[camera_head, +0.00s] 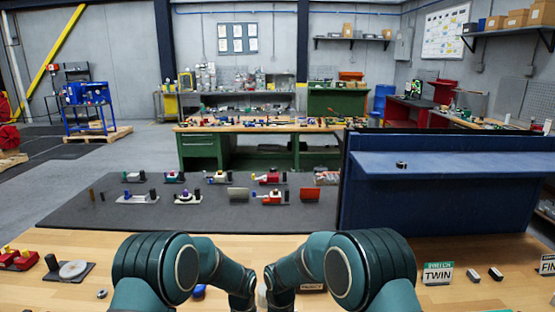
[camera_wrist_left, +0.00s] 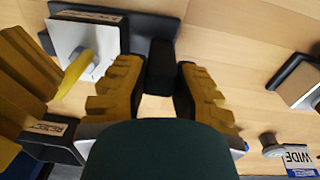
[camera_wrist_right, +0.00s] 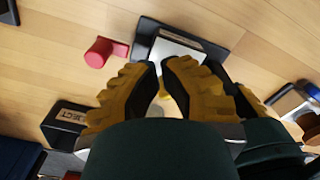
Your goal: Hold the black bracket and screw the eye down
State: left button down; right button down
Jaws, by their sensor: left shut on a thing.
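In the left wrist view my left gripper (camera_wrist_left: 159,82) is shut on the upright black bracket (camera_wrist_left: 160,60), which stands at the edge of a dark base plate (camera_wrist_left: 148,24). Beside it lies a pale square plate (camera_wrist_left: 72,38) with a yellow eye (camera_wrist_left: 75,69) on a grey round post. My right gripper's yellow fingers (camera_wrist_left: 28,68) show left of the eye. In the right wrist view my right gripper (camera_wrist_right: 161,76) is partly open, its tips at the pale plate (camera_wrist_right: 178,48). A bit of yellow shows between its fingers; contact is unclear. The head view hides both grippers behind my arms.
In the right wrist view a red knob (camera_wrist_right: 99,52) stands left of the plate, and a black labelled block (camera_wrist_right: 68,121) lies lower left. In the head view a blue panel (camera_head: 430,200) rises at right, and small assemblies stand on a dark mat (camera_head: 110,215).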

pick_arm(q)
jog(key=shift+d, duration=0.1)
pick_arm(e)
jog(key=shift+w+a, duration=0.15)
jog(key=shift+a, duration=0.05)
jog(key=shift+a, duration=0.2)
jog(key=shift+s+a, duration=0.25)
jog(key=shift+s, duration=0.15)
jog(key=shift+s+a, duration=0.2)
jog(key=shift+a, duration=0.3)
jog(key=shift+s, duration=0.1)
dwell(0.4)
jog(key=shift+s+d, duration=0.1)
jog(key=shift+s, duration=0.15)
notch_tip(320, 180, up, 6)
dwell(0.5)
